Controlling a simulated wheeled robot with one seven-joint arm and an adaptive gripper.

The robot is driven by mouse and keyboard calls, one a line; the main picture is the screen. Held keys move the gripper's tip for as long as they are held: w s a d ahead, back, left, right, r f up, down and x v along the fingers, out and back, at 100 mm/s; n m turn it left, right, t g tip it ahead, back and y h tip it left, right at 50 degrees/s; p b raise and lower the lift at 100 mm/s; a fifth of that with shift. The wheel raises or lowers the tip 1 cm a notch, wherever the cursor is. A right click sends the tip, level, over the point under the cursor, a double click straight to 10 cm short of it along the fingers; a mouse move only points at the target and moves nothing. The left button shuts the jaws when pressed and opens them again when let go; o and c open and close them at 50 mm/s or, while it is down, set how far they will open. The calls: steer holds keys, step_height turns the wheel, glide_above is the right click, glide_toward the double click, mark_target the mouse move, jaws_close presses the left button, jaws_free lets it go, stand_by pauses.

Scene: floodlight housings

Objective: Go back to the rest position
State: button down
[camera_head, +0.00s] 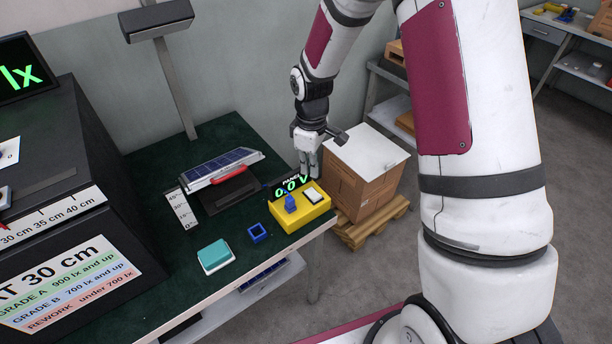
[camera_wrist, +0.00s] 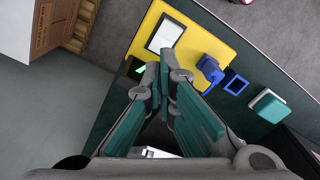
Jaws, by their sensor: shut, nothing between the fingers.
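My gripper (camera_head: 309,176) is shut and empty. In the head view it hangs at the right end of the green bench, just behind the yellow box (camera_head: 291,220) and beside its green readout (camera_head: 290,187). In the wrist view the fingertips of my gripper (camera_wrist: 160,72) meet near the edge of the yellow box (camera_wrist: 142,47). A blue knob (camera_wrist: 209,69) and a white plate (camera_wrist: 165,34) sit on top of the box. Whether the fingers touch the box or readout I cannot tell.
A blue square ring (camera_head: 258,233) and a teal-topped block (camera_head: 215,256) lie on the bench (camera_head: 150,217). A tilted solar panel (camera_head: 222,166) stands behind them, under a lamp (camera_head: 156,20). A large black housing (camera_head: 70,200) fills the left. Cardboard boxes (camera_head: 357,190) stand right of the bench.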

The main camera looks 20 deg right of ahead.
steer(key=s+r+m+t, duration=0.15)
steer(key=s+r, duration=0.25)
steer(key=r, duration=0.6)
steer(key=s+r+m+t, duration=0.1)
steer(key=s+r+m, duration=0.25)
steer(key=r, duration=0.55)
steer(key=s+r+m+t, duration=0.1)
steer(key=s+r, duration=0.3)
steer(key=s, duration=0.5)
steer(key=s+r+m+t, duration=0.1)
steer(key=s+r+m, duration=0.2)
steer(key=s, duration=0.6)
step_height(320, 180, up, 2)
steer(key=shift+s+d+m, duration=0.15)
steer(key=shift+s+m, duration=0.1)
steer(key=shift+m, duration=0.05)
steer(key=shift+t, duration=0.25)
